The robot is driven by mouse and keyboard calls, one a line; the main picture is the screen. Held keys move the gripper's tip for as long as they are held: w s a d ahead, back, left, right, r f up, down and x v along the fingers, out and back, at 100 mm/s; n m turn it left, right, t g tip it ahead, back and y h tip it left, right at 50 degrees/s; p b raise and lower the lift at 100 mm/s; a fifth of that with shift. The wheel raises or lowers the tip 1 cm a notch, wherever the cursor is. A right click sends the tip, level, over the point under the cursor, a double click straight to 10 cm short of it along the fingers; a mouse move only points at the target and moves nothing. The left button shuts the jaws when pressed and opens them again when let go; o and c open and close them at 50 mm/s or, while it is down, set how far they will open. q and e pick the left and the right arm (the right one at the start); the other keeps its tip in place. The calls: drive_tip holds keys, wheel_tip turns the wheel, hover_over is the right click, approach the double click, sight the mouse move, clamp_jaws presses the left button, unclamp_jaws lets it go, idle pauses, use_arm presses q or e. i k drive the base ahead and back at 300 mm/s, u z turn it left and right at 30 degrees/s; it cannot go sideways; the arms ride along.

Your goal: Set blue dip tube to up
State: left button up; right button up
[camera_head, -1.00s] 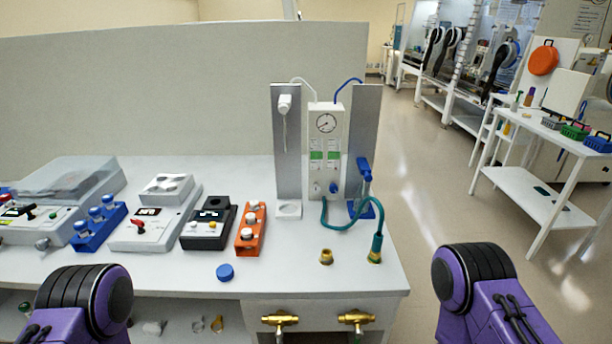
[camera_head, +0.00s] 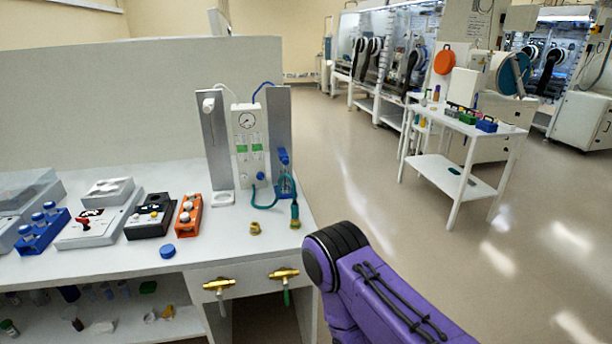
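The blue dip tube unit is most likely the blue-headed fitting (camera_head: 285,158) on the right grey panel (camera_head: 279,110) of the bench apparatus. A thin blue line runs from this panel's top to the white gauge box (camera_head: 247,140). The fitting sits low on the panel, above a blue base, with a teal hose (camera_head: 264,200) beside it. Whether a tube hangs below it is too small to tell. My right arm shows at the lower middle as a purple link, apart from the bench. Neither gripper is in view.
The white bench (camera_head: 120,250) carries an orange block (camera_head: 188,215), a black device (camera_head: 151,216), a blue rack (camera_head: 42,229) and a loose blue cap (camera_head: 168,251). Brass valves (camera_head: 284,275) are on its front. A white cart (camera_head: 450,170) stands right, with open floor between.

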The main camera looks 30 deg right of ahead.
sight(282, 153)
drive_tip(key=k, duration=0.35)
drive_tip(key=z, duration=0.9)
